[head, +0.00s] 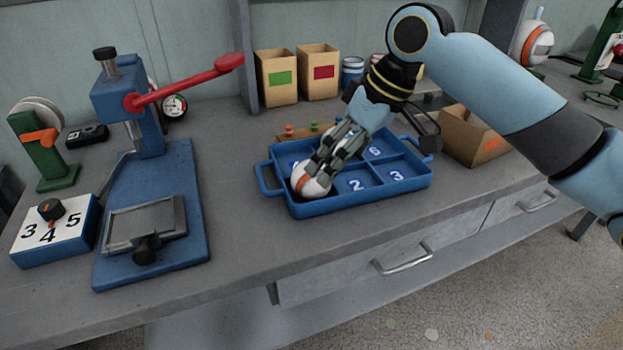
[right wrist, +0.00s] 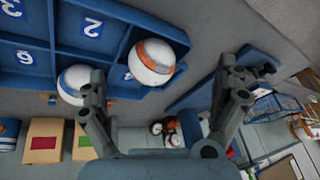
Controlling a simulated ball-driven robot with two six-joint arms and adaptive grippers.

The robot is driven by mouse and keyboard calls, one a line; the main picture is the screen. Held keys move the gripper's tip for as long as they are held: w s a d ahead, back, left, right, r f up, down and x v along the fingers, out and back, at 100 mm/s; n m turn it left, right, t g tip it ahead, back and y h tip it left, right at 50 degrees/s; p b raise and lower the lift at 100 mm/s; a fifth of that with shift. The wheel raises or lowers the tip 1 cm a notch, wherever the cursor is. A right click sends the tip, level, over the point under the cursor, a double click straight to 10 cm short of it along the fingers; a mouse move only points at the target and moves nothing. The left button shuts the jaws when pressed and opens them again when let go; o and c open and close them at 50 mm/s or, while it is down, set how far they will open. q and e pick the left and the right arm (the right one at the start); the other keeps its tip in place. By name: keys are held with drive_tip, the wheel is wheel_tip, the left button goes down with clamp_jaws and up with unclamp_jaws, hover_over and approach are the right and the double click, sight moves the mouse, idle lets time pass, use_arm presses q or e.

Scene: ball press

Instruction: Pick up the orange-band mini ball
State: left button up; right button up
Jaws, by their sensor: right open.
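The orange-band mini ball (head: 307,184), white with an orange stripe, sits in the front left compartment of the blue tray (head: 318,210). In the right wrist view the ball (right wrist: 152,62) shows beyond the fingertips, nearer the left finger. My right gripper (head: 326,165) is open, pointing down over the tray's left side, close above the ball and partly hiding it. Its fingers (right wrist: 162,78) stand wide apart with nothing held. A blue-band ball (right wrist: 73,84) lies in a neighbouring compartment, partly behind the left finger. My left gripper is not in view.
A blue press (head: 165,190) with a red lever (head: 190,85) stands left of the tray. Cardboard boxes (head: 276,78) stand behind, and an open carton (head: 470,138) stands at the tray's right. The counter in front of the tray is clear.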

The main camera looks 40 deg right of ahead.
sight(312, 180)
drive_tip(key=shift+y, duration=0.3)
drive_tip(key=w, duration=0.1)
drive_tip(key=w+f, duration=0.1)
drive_tip(key=w, duration=0.1)
drive_tip(key=w+b, duration=0.1)
drive_tip(key=shift+w+d+f, duration=0.2)
drive_tip(key=shift+f, duration=0.2)
drive_tip(key=x, duration=0.5)
drive_tip(key=shift+a+f+b, duration=0.15)
drive_tip(key=shift+f+b, duration=0.1)
drive_tip(key=shift+b, duration=0.1)
drive_tip(key=c, duration=1.2)
drive_tip(key=shift+c, duration=0.2)
drive_tip(key=shift+r, duration=0.1)
